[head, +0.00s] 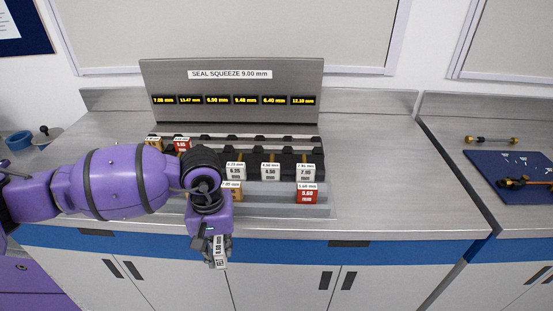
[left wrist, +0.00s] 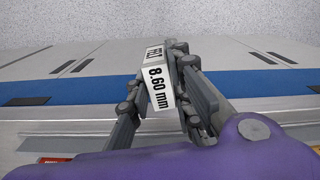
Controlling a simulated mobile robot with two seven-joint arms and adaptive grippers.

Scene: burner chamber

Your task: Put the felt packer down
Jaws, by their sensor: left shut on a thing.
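The felt packer (left wrist: 158,86) is a small block with a white label reading 8.60 mm. In the left wrist view it sits between the fingers of my left gripper (left wrist: 158,95). In the head view, my left gripper (head: 217,250) points down in front of the counter's front edge, shut on the felt packer (head: 220,252). The packer hangs in the air, before the cabinet doors and clear of the counter top. Part of it is hidden by the fingers. My right gripper is not in view.
A grey rig (head: 231,75) with the sign "SEAL SQUEEZE 9.00 mm" stands on the counter (head: 385,185). Several labelled packers sit in it, including a red one (head: 307,194) at front right. My left arm covers its left part. The counter is clear on the right.

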